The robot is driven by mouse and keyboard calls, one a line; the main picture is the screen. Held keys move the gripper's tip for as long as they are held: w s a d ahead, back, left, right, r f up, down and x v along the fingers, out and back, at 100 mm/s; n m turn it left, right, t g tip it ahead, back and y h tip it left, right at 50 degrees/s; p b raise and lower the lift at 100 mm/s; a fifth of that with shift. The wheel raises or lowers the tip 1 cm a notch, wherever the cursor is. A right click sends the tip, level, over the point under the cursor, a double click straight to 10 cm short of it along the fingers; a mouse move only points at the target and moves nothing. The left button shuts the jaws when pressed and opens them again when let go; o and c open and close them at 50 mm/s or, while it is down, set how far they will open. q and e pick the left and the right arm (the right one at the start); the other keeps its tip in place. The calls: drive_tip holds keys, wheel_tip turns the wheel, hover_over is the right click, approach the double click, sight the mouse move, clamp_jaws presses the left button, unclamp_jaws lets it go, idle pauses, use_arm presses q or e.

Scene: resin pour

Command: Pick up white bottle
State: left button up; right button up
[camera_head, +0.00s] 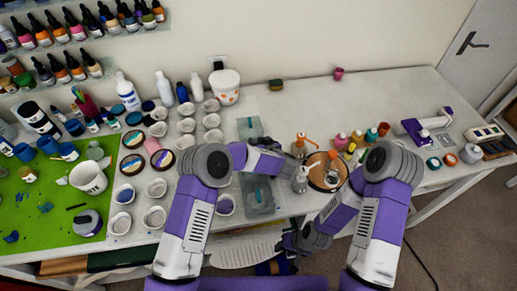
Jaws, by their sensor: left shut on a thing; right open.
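My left gripper (291,167) reaches in from the left over the middle of the white table. It is shut at a small pale bottle (300,184) with an orange pump top; the contact is small and partly hidden. Whether the bottle is clear of the table I cannot tell. My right gripper (288,243) is open and empty, low at the table's front edge, apart from the bottles. Other white bottles stand at the back left: one with a blue label (127,93), and two plain ones (164,89) (196,88).
An amber pump bottle (299,147) and a round wooden tray (321,178) with bottles are close to my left gripper. A green mat (40,215) lies far left. The table's back right is mostly clear.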

use_arm(q)
wheel_tip(320, 180, up, 10)
drive_tip(key=shift+p, duration=0.65)
wheel_tip(320, 180, up, 5)
drive_tip(key=p, duration=0.5)
idle(0.3)
